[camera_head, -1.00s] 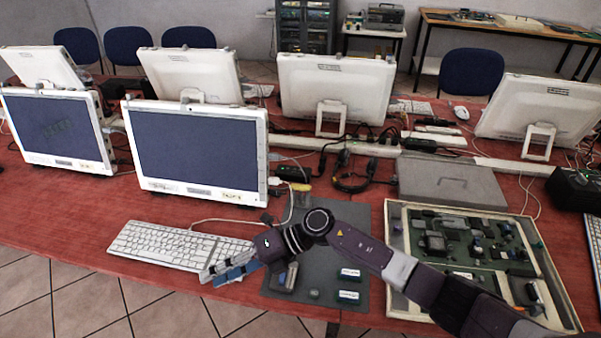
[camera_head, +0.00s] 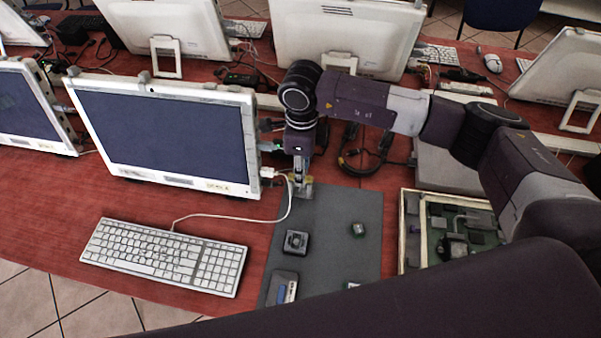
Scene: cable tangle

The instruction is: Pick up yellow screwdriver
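My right arm comes in from the right, and its gripper (camera_head: 302,188) points down at the far left edge of the grey mat (camera_head: 340,230). A small yellowish patch shows at its fingertips. This may be part of the yellow screwdriver, but the gripper covers most of that spot. I cannot tell whether the fingers are open or shut, or whether they touch anything. No other yellow screwdriver is clearly visible. My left gripper is not in view.
A white keyboard (camera_head: 165,257) and a monitor (camera_head: 160,135) stand left. A tray of circuit boards (camera_head: 403,225) lies right.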

